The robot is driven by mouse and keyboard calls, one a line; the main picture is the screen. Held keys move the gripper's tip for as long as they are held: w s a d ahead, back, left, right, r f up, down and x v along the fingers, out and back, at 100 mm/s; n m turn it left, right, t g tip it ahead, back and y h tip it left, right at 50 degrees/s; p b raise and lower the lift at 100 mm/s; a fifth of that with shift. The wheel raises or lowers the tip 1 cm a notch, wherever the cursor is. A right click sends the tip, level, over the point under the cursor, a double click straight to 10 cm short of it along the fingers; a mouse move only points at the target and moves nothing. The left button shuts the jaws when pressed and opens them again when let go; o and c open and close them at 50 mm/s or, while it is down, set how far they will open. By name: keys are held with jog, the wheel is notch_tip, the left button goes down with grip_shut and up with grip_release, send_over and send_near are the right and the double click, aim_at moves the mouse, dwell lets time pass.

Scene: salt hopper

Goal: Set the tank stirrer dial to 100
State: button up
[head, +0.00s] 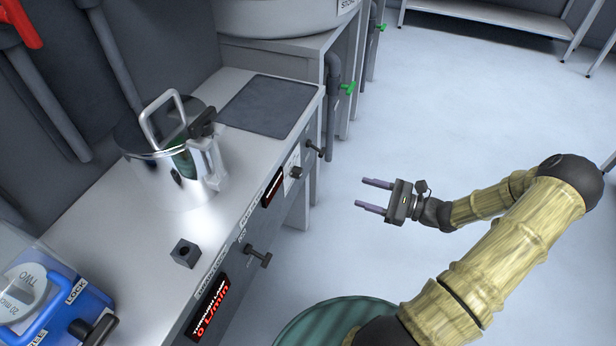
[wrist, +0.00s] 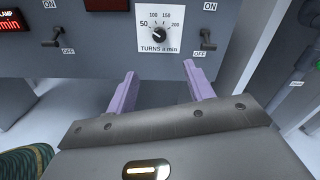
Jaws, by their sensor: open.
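The stirrer dial (head: 296,172) is a small black knob on the front panel of the steel bench. In the wrist view the dial (wrist: 159,33) sits on a white plate marked 50, 100, 150, 200 and "TURNS a min". Its pointer is too small to read with certainty. My gripper (head: 361,194) is open and empty, off the panel to the right in the head view. In the wrist view my gripper (wrist: 160,72) has its two purple fingers spread below the dial, apart from it.
Toggle switches marked ON and OFF flank the dial, one left (wrist: 52,38) and one right (wrist: 207,38). A red display (head: 208,308) is farther along the panel. A lidded steel pot (head: 165,172) stands on the bench. The floor beyond my gripper is clear.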

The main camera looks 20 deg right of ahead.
aim_at(302, 175)
jog(key=b+x, duration=0.5)
jog(key=x, duration=1)
jog(key=shift+w+a+f, duration=0.2)
jog(key=shift+a, duration=0.2)
jog(key=shift+w+a+r, duration=0.1)
jog(key=shift+w+a, duration=0.35)
jog(key=shift+a, duration=0.15)
jog(key=c, duration=1)
